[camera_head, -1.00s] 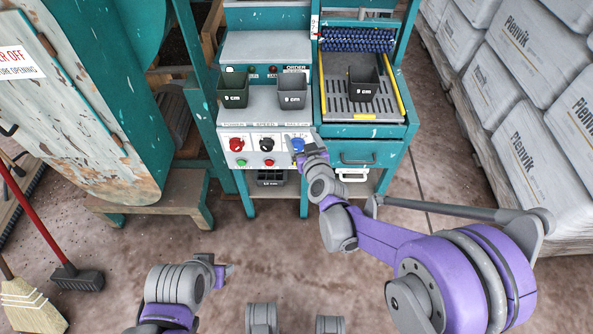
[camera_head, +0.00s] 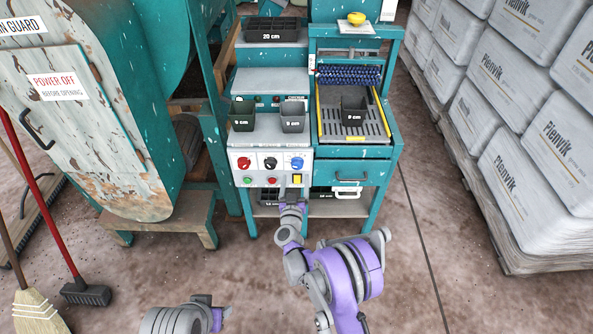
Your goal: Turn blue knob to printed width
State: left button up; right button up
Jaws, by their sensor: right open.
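The blue knob (camera_head: 296,163) is at the right end of the top row on the white control panel (camera_head: 256,170). Its pointer and printed scale are too small to read. My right gripper (camera_head: 291,191) is open and empty, just below the knob and in front of the panel's lower edge, apart from the knob. My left gripper (camera_head: 222,318) is low in the picture, well away from the panel; its jaw gap cannot be made out.
Red (camera_head: 244,164) and black (camera_head: 270,163) knobs sit left of the blue one, with green and red buttons and a yellow part below. A black pot (camera_head: 354,111) stands on the grate at right. Stacked white bags (camera_head: 520,150) line the right side. The floor in front is open.

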aim_at(297, 167)
jog(key=w, duration=0.5)
jog(key=shift+w+d, duration=0.2)
jog(key=shift+w, duration=0.05)
grip_shut()
